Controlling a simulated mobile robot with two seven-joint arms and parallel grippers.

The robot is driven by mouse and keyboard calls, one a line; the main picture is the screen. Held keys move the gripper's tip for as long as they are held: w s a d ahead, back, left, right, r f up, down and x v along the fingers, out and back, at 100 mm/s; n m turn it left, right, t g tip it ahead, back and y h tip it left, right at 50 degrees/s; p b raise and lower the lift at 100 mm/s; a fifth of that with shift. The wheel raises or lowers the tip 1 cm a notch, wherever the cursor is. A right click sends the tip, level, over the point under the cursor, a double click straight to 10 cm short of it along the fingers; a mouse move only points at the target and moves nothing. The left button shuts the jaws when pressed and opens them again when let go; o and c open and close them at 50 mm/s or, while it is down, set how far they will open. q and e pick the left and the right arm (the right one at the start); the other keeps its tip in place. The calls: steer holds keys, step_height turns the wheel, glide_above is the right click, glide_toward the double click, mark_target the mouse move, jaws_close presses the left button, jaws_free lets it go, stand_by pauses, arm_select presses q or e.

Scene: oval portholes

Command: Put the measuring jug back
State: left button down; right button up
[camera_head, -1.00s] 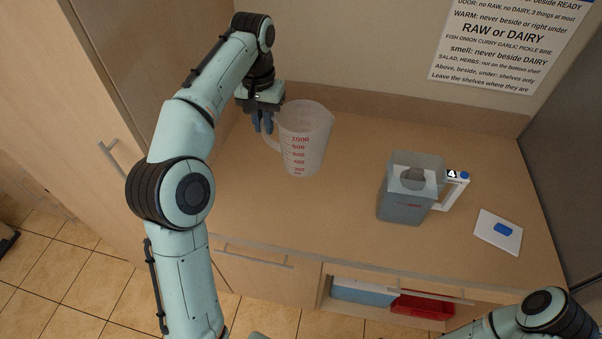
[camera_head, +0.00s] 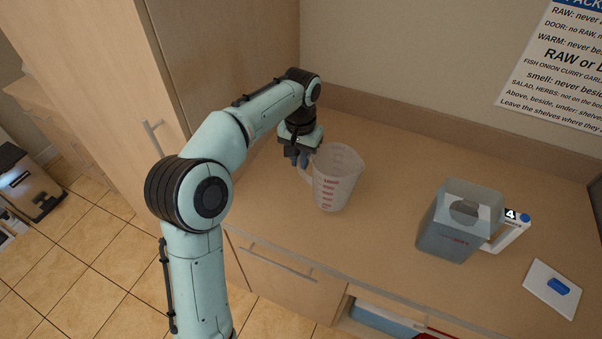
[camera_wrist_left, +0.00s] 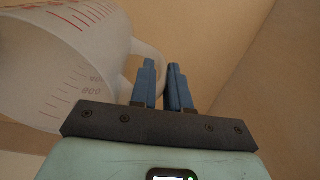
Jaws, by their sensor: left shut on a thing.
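The measuring jug (camera_head: 337,178) is translucent white with red markings. It is upright at the left part of the counter; I cannot tell whether its base touches the top. My left gripper (camera_head: 300,158) is at the jug's left side, shut on its handle. In the left wrist view the jug (camera_wrist_left: 75,60) fills the upper left, and its handle (camera_wrist_left: 150,62) runs to the blue fingers of my left gripper (camera_wrist_left: 163,85). My right gripper is out of view.
A grey clear container (camera_head: 458,220) with a white handle tagged 4 stands on the counter (camera_head: 390,180) to the right. A white board with a blue piece (camera_head: 551,288) lies farther right. A tall cabinet (camera_head: 215,80) stands at the left. A sign (camera_head: 560,70) hangs on the wall.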

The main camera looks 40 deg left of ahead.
arm_select(q)
steer(key=shift+w+f, duration=0.15)
steer(key=shift+f, duration=0.45)
steer(key=shift+f+b, duration=0.35)
steer(key=shift+f, duration=1.45)
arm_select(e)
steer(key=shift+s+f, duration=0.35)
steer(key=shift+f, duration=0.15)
arm_select(q)
steer(key=shift+f, duration=0.25)
steer(key=c, duration=1.1)
jaws_free()
steer(key=shift+r, duration=0.1)
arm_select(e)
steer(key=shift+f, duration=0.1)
